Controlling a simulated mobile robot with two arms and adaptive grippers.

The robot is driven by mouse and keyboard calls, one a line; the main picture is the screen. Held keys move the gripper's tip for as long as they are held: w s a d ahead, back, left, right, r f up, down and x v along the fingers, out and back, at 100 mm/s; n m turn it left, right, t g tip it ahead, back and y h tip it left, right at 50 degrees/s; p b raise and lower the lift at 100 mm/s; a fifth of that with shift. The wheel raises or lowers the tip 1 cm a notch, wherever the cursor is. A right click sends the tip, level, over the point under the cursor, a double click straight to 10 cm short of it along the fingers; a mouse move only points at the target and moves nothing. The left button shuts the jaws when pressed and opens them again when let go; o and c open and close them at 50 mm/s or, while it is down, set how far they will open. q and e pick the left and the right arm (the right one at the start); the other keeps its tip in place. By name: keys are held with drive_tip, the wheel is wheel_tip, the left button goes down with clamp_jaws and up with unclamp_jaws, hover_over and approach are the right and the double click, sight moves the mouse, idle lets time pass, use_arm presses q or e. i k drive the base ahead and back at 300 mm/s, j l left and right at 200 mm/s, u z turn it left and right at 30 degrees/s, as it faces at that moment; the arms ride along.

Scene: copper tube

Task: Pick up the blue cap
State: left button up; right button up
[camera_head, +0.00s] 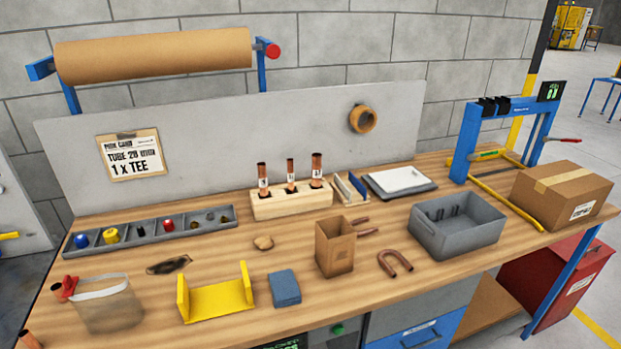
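The blue cap (81,240) is small and round. It sits in the leftmost compartment of a long grey divided tray (186,235) at the back left of the wooden workbench. A yellow cap (111,235) lies in the compartment to its right. A red cap (168,225) lies further right in the same tray. Neither of my grippers shows in the head view, and nothing is touching the blue cap.
A clear bag (105,304) stands in front of the tray's left end. A yellow bracket (217,302), a blue block (285,288) and a wooden tube block (291,204) stand further right. A grey bin (457,236) and a cardboard box (561,194) occupy the right side.

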sight(82, 242)
drive_tip(key=j+u, duration=0.15)
drive_tip(key=u, duration=0.85)
